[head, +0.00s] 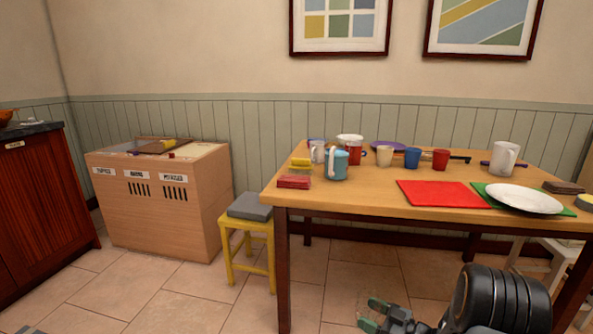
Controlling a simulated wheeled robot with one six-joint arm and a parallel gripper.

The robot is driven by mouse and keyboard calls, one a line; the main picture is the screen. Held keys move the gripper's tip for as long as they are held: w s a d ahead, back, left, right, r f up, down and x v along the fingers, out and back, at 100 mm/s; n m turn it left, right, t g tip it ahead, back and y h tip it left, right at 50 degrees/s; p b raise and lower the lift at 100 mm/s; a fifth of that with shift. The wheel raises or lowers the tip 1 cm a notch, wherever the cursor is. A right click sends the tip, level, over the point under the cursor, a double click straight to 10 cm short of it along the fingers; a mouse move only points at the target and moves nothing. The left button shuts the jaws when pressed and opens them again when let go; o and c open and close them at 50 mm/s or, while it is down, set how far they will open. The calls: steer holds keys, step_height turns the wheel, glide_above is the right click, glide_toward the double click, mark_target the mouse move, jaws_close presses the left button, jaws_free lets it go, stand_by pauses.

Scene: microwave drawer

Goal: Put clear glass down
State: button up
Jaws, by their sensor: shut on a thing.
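My gripper (374,314) is low at the bottom of the head view, in front of the wooden table (350,203) and below the level of its top. It is shut on the clear glass (372,301), a faint see-through shape at the greenish fingertips. The glass's outline is hard to make out against the floor tiles, and its tilt cannot be told. My black arm is to the right of the gripper and hides part of the floor.
The table holds several cups, a red mat (443,194), a white plate (524,199) and a white pitcher (504,158). Its front left corner has some bare wood. A yellow stool (247,246) and a wooden bin cabinet (160,205) stand left. Floor between is clear.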

mark_target(357, 315)
steer(key=a, duration=0.3)
steer(key=shift+s+a+r, duration=0.1)
steer(key=shift+a, duration=0.3)
step_height(357, 315, up, 32)
steer(key=p, duration=3.8)
steer(key=shift+d, duration=0.25)
